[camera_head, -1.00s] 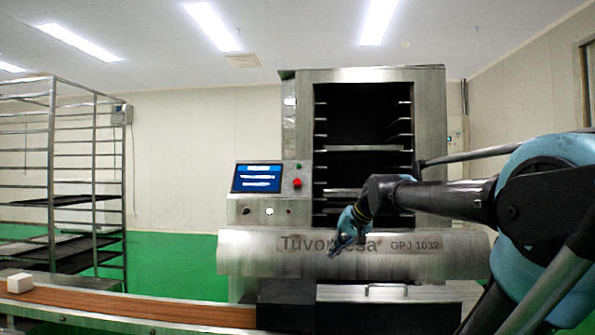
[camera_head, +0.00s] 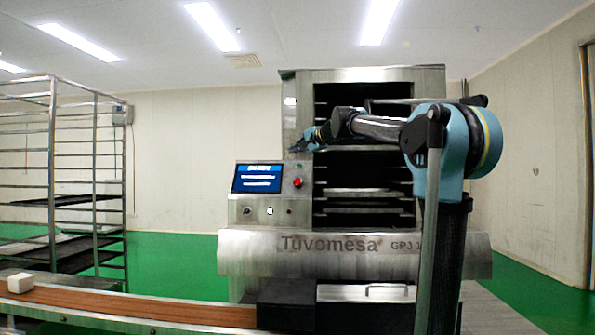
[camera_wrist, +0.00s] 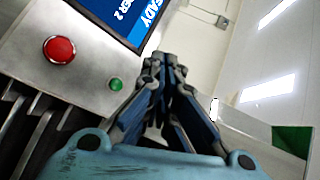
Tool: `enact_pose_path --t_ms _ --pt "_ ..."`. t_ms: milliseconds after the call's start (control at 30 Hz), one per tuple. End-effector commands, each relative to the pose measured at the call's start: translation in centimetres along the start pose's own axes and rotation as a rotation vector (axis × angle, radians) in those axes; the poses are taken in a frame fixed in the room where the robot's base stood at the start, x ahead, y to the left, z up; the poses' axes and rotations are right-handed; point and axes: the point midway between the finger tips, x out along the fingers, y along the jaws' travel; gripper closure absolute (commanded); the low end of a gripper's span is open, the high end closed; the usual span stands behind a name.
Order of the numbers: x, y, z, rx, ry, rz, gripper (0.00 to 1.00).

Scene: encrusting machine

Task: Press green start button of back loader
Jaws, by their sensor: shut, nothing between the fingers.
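The green start button (camera_wrist: 115,84) shows in the wrist view on the metal control panel, just left of my fingers. In the head view it is a small green spot (camera_head: 299,166) above the red button (camera_head: 297,183). The red button is also large in the wrist view (camera_wrist: 59,50). My gripper (camera_head: 293,149) is shut and empty, slightly above the panel's upper right corner in the head view. In the wrist view its closed fingertips (camera_wrist: 160,58) lie to the right of the green button. I cannot tell whether they touch the panel.
A blue-lit screen (camera_head: 257,178) sits left of the buttons. The loader cabinet (camera_head: 430,82) with open shelves stands behind my arm. A conveyor belt (camera_head: 130,305) with a white block (camera_head: 20,283) runs at front left. A wire rack (camera_head: 53,150) stands at far left.

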Motion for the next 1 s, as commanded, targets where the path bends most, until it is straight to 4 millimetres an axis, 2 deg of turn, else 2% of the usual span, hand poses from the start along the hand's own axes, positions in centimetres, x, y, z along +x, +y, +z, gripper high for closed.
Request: enact_pose_path --t_ms 467,1000 --pt "0.4 0.1 -0.3 0.002 0.002 -0.001 1.00" --pt "4.5 3.2 -3.4 0.002 0.003 -0.001 1.00"
